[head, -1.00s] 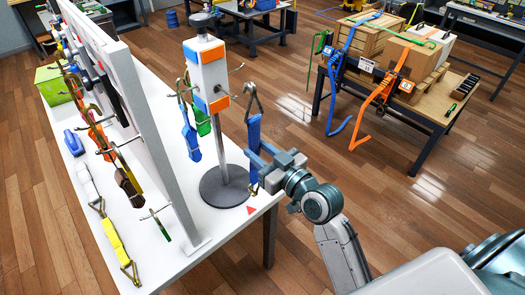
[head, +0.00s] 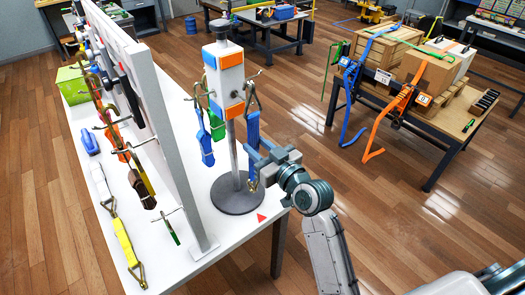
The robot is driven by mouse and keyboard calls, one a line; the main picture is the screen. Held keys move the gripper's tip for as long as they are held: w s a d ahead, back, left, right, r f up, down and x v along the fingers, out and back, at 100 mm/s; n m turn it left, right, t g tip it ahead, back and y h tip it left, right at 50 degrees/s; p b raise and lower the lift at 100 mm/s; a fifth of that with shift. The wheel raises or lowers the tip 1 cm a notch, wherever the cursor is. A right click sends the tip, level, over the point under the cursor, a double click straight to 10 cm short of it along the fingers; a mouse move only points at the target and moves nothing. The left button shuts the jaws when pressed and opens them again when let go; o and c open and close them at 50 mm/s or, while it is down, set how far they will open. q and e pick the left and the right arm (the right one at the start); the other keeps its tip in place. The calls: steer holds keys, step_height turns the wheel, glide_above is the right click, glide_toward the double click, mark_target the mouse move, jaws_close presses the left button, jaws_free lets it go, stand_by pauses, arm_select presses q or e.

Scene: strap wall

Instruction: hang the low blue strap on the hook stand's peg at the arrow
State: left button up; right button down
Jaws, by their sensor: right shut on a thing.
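A blue strap (head: 252,130) with a metal end hook hangs upright from about the middle of the stand's head down to my right gripper. My right gripper (head: 263,165) is shut on its lower part. The hook stand (head: 224,75) has a white head with orange and blue panels, thin pegs, a grey post and a round dark base. The strap's upper hook overlaps the head's right edge; I cannot tell whether it touches a peg. A red arrow (head: 262,218) lies on the table in front of the base. My left gripper is not in view.
Another blue strap (head: 205,148) and a green strap (head: 217,125) hang at the stand's left. A white panel (head: 165,125) with hooks and straps stands left of it. A yellow strap (head: 127,242) lies on the white table (head: 205,270).

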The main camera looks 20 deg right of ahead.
mark_target(255, 149)
steer(key=shift+x, duration=0.85)
steer(key=shift+w+a+f+b, duration=0.2)
steer(key=shift+w+f+b, duration=0.4)
steer(key=shift+f+b, duration=0.15)
steer(key=c, duration=0.9)
jaws_free()
steer(key=shift+c, duration=0.2)
steer(key=shift+s, duration=0.1)
